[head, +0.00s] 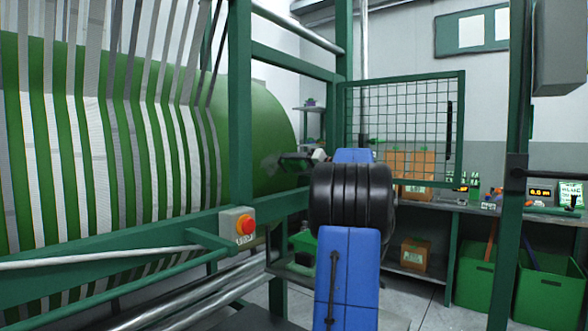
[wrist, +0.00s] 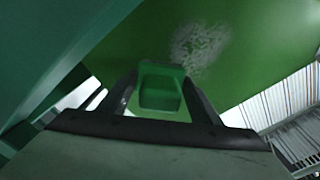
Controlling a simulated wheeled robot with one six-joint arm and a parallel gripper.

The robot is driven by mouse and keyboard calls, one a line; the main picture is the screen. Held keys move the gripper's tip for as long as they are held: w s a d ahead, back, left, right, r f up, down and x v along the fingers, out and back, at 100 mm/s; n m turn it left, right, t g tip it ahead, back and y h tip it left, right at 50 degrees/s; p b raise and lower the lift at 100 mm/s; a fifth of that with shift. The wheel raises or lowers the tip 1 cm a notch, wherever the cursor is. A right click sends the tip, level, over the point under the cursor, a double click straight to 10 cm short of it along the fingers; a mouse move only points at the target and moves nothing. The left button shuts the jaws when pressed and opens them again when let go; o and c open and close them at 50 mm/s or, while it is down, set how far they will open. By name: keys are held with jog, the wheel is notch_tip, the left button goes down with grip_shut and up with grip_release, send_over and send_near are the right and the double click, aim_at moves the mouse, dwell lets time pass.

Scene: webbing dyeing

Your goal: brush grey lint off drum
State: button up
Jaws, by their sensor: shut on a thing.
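The big green drum (head: 262,125) fills the left of the head view, with white and grey webbing strips (head: 75,150) running over its left part. In the wrist view the drum's green surface (wrist: 265,45) carries a pale grey lint patch (wrist: 200,47). My gripper (wrist: 162,95) is shut on a green block-shaped thing (wrist: 162,72), which looks like the brush's handle. Its bristles are hidden. The held thing appears just below the lint patch in the wrist view; I cannot tell whether it touches the drum. In the head view my gripper (head: 296,157) is at the drum's right end, partly behind my arm.
Green frame posts (head: 240,100) and a rail stand before the drum, with a red stop button (head: 245,225) on a box. A mesh guard (head: 400,120) stands right of my arm. Behind are a bench with cartons (head: 420,165) and green bins (head: 480,275).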

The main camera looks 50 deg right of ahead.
jog(key=shift+r, duration=0.3)
jog(key=shift+a, duration=0.7)
jog(key=shift+s+a, duration=0.15)
jog(key=shift+a, duration=1.35)
jog(key=shift+s+a, duration=0.2)
jog(key=shift+a, duration=1.3)
jog(key=shift+s+a, duration=0.15)
jog(key=shift+a, duration=1.35)
jog(key=shift+a, duration=1.65)
jog(key=shift+r, duration=0.95)
jog(key=shift+w+d, duration=0.15)
jog(key=shift+d, duration=2.15)
jog(key=shift+w+d, duration=0.15)
jog(key=shift+d, duration=2.1)
jog(key=shift+w+d, duration=0.15)
jog(key=shift+d, duration=2.15)
jog(key=shift+s, duration=0.1)
jog(key=shift+s+d, duration=0.15)
jog(key=shift+s, duration=1.35)
jog(key=shift+s+d, duration=0.1)
jog(key=shift+s, duration=1.35)
